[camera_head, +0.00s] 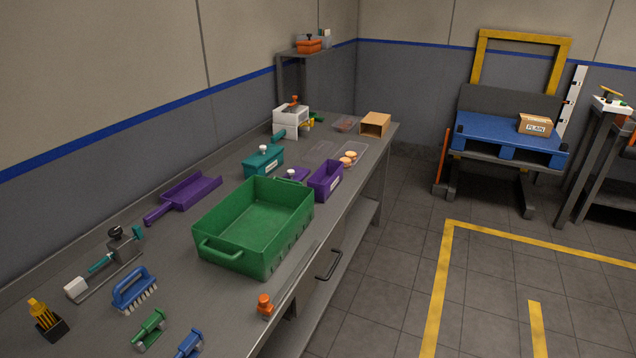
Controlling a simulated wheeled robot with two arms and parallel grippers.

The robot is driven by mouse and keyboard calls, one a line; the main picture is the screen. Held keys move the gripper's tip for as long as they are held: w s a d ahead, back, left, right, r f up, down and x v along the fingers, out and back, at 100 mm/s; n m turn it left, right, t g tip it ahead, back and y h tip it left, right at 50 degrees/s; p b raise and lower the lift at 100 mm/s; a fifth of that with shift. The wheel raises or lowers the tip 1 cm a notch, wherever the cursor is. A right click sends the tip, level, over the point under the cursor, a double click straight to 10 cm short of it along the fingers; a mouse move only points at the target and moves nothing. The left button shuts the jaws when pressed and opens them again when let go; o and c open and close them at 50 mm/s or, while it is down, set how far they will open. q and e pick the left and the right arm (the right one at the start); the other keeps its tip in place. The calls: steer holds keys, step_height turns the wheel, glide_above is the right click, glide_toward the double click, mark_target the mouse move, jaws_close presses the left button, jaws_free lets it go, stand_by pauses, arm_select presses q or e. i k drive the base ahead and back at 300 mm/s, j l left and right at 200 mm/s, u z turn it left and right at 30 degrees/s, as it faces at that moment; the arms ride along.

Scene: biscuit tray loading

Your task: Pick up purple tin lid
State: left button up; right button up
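The purple tin lid (299,174) lies on the workbench behind the green crate, and only part of it shows. A pale knob (291,173) stands at its near left side. The open purple tin (326,181), with a white label, stands just right of the lid, beside the crate's far right corner. A teal tin (263,163) with a pale knob on top stands to the left of the lid. The crate's rim hides the lid's near part. Neither of my grippers is in view.
The large green crate (237,255) is empty and fills the middle of the workbench (200,310). A purple scoop (185,193) lies left of it. A blue brush (134,290) and several tools lie in front. Biscuits (348,158) rest on a clear tray beyond the purple tin.

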mark_target(299, 174)
steer(key=i+l, duration=1.85)
